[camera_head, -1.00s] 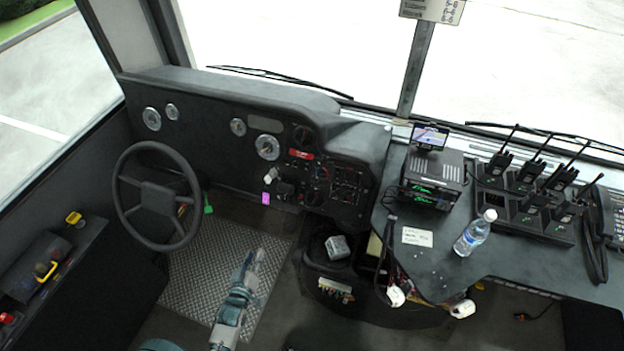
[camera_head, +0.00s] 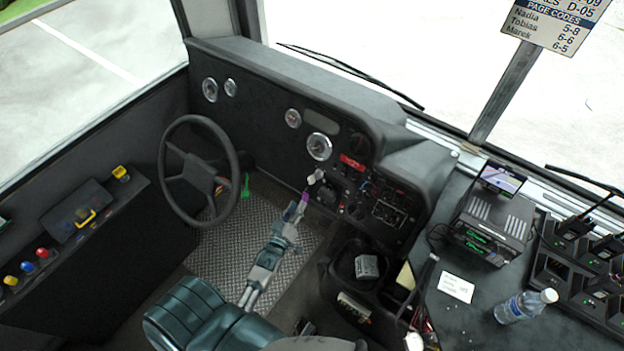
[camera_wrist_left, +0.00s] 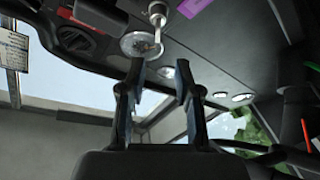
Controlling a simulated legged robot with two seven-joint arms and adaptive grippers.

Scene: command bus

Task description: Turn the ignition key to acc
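The ignition key appears as a small pale metal piece (camera_head: 315,177) on the lower dashboard panel, right of the steering wheel. A purple tag (camera_head: 304,197) hangs just below it, partly beside my gripper tip. In the left wrist view the metal key piece (camera_wrist_left: 157,18) is at the top centre, with the purple tag (camera_wrist_left: 192,7) to its right. My left gripper (camera_head: 294,213) is just below the tag. In the wrist view its two fingers (camera_wrist_left: 160,75) are apart with nothing between them, short of the key. My right gripper does not show.
The steering wheel (camera_head: 198,180) stands left of my arm. Dash switches (camera_head: 385,205) crowd right of the key. A green tag (camera_head: 245,186) hangs beyond the wheel. A black console bin (camera_head: 350,262) and a desk with a bottle (camera_head: 525,305) lie to the right.

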